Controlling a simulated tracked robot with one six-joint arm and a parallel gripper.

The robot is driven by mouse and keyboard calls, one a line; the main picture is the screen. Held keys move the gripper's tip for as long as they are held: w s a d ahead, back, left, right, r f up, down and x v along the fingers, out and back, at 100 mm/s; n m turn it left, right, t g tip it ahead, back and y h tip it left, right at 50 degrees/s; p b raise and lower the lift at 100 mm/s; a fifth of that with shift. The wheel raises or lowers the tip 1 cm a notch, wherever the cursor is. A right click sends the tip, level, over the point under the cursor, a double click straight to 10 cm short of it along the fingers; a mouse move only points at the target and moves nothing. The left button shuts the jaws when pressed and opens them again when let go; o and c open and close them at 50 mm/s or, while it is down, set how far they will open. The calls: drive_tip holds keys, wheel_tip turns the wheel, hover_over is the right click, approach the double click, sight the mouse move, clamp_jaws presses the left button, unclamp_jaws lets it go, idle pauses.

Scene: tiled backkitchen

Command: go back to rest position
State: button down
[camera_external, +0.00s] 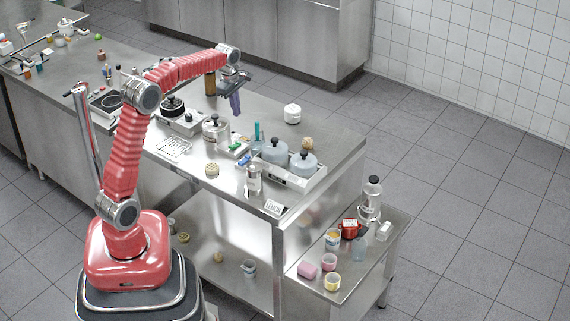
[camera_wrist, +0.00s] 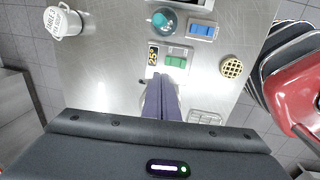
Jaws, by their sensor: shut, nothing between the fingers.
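My red arm reaches from its base over the steel counter (camera_external: 335,140). My gripper (camera_external: 237,110) hangs above the counter with its purple fingers pointing down. In the wrist view my gripper (camera_wrist: 162,82) shows its fingers pressed together with nothing between them. The fingertips appear close to a small device with a green part (camera_wrist: 175,62) and a yellow-on-black display. I cannot tell the exact height over it.
A white labelled pot (camera_wrist: 64,22), a round glass vessel (camera_wrist: 165,20), a blue-topped block (camera_wrist: 202,29) and a yellow waffle-like disc (camera_wrist: 231,67) surround my fingers. Lidded grey pots (camera_external: 275,152) stand right. A lower side table (camera_external: 355,272) holds cups.

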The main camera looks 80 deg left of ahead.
drive_tip(key=shift+r, duration=0.65)
drive_tip(key=shift+w, duration=0.1)
drive_tip(key=s+d+m+t, duration=0.1)
drive_tip(key=s+d+m, duration=0.4)
drive_tip(key=d+m, duration=0.4)
drive_tip(key=s+d+f+m+t, duration=0.1)
drive_tip(key=s+d+m, duration=0.5)
drive_tip(key=d, duration=1.3)
drive_tip(key=s+d+f+m+t+h, duration=0.1)
drive_tip(key=s+d+m, duration=0.5)
drive_tip(key=d+m, duration=0.6)
drive_tip(key=shift+s+d+f+t, duration=0.25)
drive_tip(key=shift+d+t, duration=0.45)
drive_tip(key=shift+d, duration=0.55)
